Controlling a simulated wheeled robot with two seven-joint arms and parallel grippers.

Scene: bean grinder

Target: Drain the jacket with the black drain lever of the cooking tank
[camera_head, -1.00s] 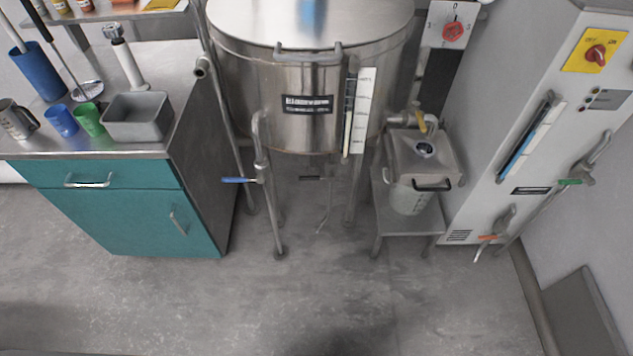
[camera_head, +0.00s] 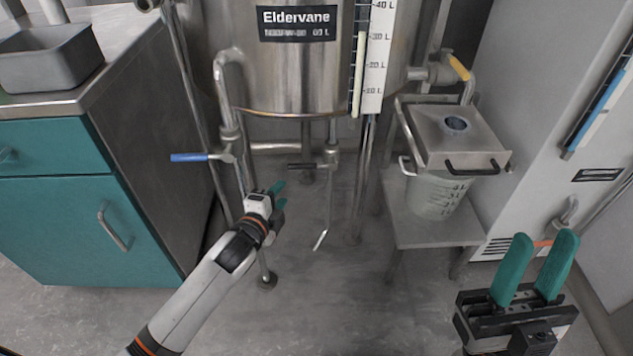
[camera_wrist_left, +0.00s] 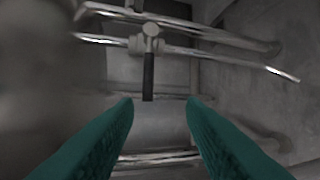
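The steel cooking tank (camera_head: 285,75) stands at the top centre in the head view. Its black drain lever (camera_head: 302,166) sits on a small valve under the tank, pointing left. In the left wrist view the black lever (camera_wrist_left: 148,78) hangs down from its valve, ahead of and between the fingers. My left gripper (camera_head: 278,197) is below and left of the lever in the head view. Its fingers (camera_wrist_left: 160,105) are apart, with nothing between the tips. My right gripper (camera_head: 542,245) is open and empty at the lower right.
A blue lever (camera_head: 190,157) is on a pipe left of the black one. A yellow-handled valve (camera_head: 458,68) is above a lidded container on a low stand (camera_head: 430,228). A teal cabinet (camera_head: 75,225) is at left. Tank legs and pipes surround the lever.

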